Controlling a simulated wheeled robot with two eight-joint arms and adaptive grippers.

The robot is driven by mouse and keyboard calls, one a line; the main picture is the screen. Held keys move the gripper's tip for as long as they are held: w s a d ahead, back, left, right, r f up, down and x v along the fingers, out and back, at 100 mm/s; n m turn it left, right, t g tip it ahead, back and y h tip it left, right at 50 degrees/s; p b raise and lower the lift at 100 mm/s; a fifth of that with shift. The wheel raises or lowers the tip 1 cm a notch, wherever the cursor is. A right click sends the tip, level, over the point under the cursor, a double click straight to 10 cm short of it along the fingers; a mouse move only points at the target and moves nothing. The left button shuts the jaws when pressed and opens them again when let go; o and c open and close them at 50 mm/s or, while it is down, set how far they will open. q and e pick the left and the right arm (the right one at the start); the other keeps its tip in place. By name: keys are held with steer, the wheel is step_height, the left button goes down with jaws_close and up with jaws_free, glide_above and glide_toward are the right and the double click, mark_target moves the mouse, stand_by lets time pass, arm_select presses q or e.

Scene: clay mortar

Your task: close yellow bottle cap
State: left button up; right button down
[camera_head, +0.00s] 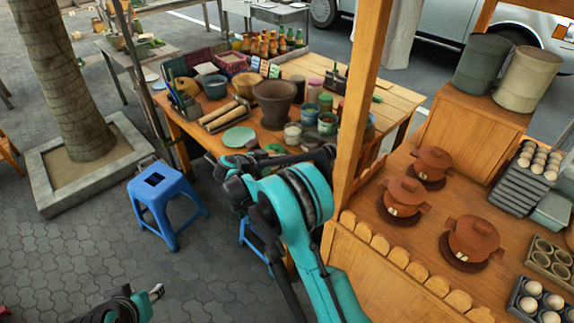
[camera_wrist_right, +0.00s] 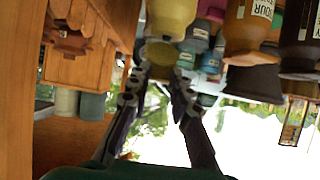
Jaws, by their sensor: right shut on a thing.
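The yellow bottle (camera_wrist_right: 172,18) shows at the top edge of the right wrist view, which is upside down; only part of it is in frame. A duller yellow cap (camera_wrist_right: 160,52) sits at the bottle's end, between the fingertips of my right gripper (camera_wrist_right: 160,72). That gripper is shut on the cap; whether the cap is seated or only touching cannot be told. In the head view my right arm covers this spot, and I cannot pick out the bottle. My left gripper (camera_head: 152,294) is at the lower left, mostly cropped, its jaws unclear.
An orange-brown bottle (camera_wrist_right: 246,25) and a dark bottle (camera_wrist_right: 300,35) stand close beside the yellow one. The wooden table (camera_head: 400,98) holds a mortar (camera_head: 275,100) and several jars. A wooden post (camera_head: 361,90) rises near my right arm. A blue stool (camera_head: 160,190) stands left.

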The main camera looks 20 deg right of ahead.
steer(key=shift+s+a+f+t+h+b, duration=0.15)
steer(key=shift+a+f+t+h+b, duration=0.3)
steer(key=shift+f+h+b, duration=0.75)
steer(key=shift+s+a+f+t+h+b, duration=0.25)
steer(key=shift+f+t+h+b, duration=0.4)
steer(key=shift+h+b, duration=1.1)
steer(key=shift+s+a+f+t+h+b, duration=0.1)
steer(key=shift+a+f+t+h+b, duration=0.6)
steer(key=shift+b, duration=1.3)
steer(key=shift+d+f+h, duration=0.15)
steer(key=shift+d+h, duration=0.15)
steer(key=shift+h, duration=0.05)
steer(key=c, duration=1.4)
jaws_free()
steer(key=shift+o, duration=0.2)
steer(key=shift+a, duration=0.1)
steer(key=v, duration=1.2)
steer(key=shift+w, duration=0.15)
